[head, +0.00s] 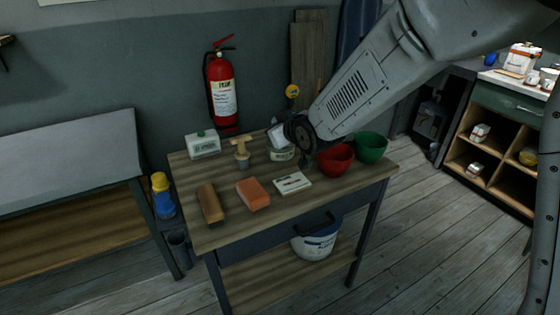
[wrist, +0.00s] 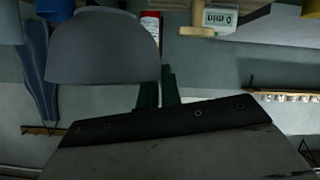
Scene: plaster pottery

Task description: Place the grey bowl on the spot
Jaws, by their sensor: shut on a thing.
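The grey bowl (wrist: 103,50) fills the upper left of the wrist view, its rim edge beside the dark fingers of my gripper (wrist: 159,90). My gripper is shut on the bowl near that edge. In the head view my wrist hides the fingers; a pale tilted shape (head: 278,136) beside it looks like part of the bowl, above the back of the wooden table (head: 235,237). I cannot make out a marked spot on the table; my arm may hide part of it.
A red bowl (head: 336,159) and green bowl (head: 370,147) stand right of my wrist. A labelled tub (head: 281,155), wooden tool (head: 241,152) and white-green box (head: 203,145) stand behind. A brown block (head: 210,204), orange block (head: 253,194) and pale card (head: 292,183) lie in front.

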